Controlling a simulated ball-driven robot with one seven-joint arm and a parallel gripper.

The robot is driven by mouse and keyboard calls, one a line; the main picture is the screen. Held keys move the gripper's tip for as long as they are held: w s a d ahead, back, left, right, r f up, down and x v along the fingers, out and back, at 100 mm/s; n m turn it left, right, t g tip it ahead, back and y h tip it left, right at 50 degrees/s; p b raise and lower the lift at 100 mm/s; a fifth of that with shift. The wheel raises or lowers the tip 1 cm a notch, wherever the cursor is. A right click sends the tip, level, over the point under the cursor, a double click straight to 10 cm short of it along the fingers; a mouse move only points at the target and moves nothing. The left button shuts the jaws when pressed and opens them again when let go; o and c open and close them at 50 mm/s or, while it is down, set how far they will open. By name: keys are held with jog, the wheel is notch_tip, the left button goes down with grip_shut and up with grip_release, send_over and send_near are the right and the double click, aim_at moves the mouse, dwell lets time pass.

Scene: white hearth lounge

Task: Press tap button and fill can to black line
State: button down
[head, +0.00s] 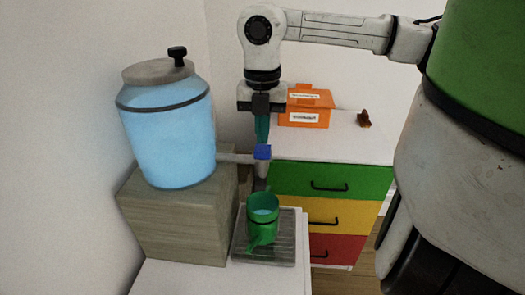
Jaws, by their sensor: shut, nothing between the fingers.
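A clear jar (170,140) of blue water stands on a wooden block at the left, with a dark band near its top. Its tap (235,158) reaches right and carries a blue button (263,152). A green can (262,222) stands on the grey drip tray below the tap spout.
The wooden block (170,222) and the drip tray (238,250) are on a white surface. Behind is a white-topped cabinet with green, yellow and red drawers (325,212). An orange box (305,113) and a small brown object (364,118) sit on it. Walls close off the left and back.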

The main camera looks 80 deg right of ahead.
aim_at(263, 151)
jog(key=shift+s+f+b, duration=0.1)
jog(key=shift+f+b, duration=1.15)
jog(key=shift+f, duration=0.05)
dwell(6.7)
